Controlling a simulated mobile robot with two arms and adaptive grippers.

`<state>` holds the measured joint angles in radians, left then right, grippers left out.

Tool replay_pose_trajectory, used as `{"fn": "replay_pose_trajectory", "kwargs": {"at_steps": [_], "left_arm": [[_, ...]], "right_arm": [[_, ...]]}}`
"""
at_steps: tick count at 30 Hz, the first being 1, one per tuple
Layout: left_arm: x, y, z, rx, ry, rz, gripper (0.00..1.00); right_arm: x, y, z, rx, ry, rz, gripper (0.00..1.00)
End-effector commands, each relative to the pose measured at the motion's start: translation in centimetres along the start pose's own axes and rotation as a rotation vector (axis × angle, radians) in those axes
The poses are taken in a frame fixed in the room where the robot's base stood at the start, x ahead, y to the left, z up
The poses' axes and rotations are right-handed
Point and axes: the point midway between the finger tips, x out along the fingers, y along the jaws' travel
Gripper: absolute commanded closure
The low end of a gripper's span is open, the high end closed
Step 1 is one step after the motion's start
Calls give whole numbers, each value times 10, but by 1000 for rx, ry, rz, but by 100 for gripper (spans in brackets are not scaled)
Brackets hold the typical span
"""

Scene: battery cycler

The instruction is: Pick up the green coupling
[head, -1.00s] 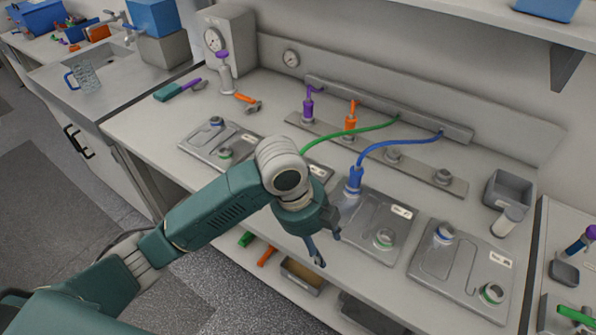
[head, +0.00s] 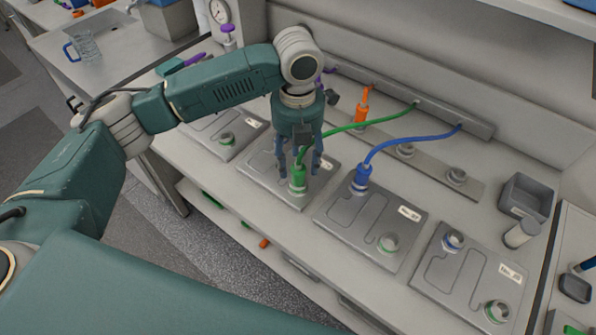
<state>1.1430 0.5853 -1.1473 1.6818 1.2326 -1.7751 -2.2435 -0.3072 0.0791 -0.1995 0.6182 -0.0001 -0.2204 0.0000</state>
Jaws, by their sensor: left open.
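The green coupling (head: 298,180) stands upright at the near end of the green hose (head: 350,128), on a port of a grey plate (head: 262,178) in the head view. My left gripper (head: 298,172) points down at it with its fingers open. The fingers show on both sides of the coupling's upper part, and I cannot tell whether either touches it. The gripper hides the far part of this plate. My right gripper is not in view.
A blue coupling (head: 361,178) with a blue hose stands on the plate to the right. An orange coupling (head: 361,108) stands on the rear rail. Another plate (head: 470,275), a grey bin (head: 524,195) and a white cylinder (head: 522,233) are further right.

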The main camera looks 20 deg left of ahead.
Motion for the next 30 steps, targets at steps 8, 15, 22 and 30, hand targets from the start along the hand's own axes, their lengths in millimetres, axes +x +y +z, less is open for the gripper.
{"fn": "replay_pose_trajectory", "kwargs": {"at_steps": [8, 15, 22, 30], "left_arm": [[34, 2, -1, -2, 3, 1, 49], [53, 2, 0, -1, -2, 0, 49], [53, 1, 0, -1, -2, 0, 63], [53, 1, 0, -1, -2, 0, 100]], "right_arm": [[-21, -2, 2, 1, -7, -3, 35], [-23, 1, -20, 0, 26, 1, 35], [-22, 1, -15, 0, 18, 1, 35], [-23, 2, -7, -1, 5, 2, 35]]}}
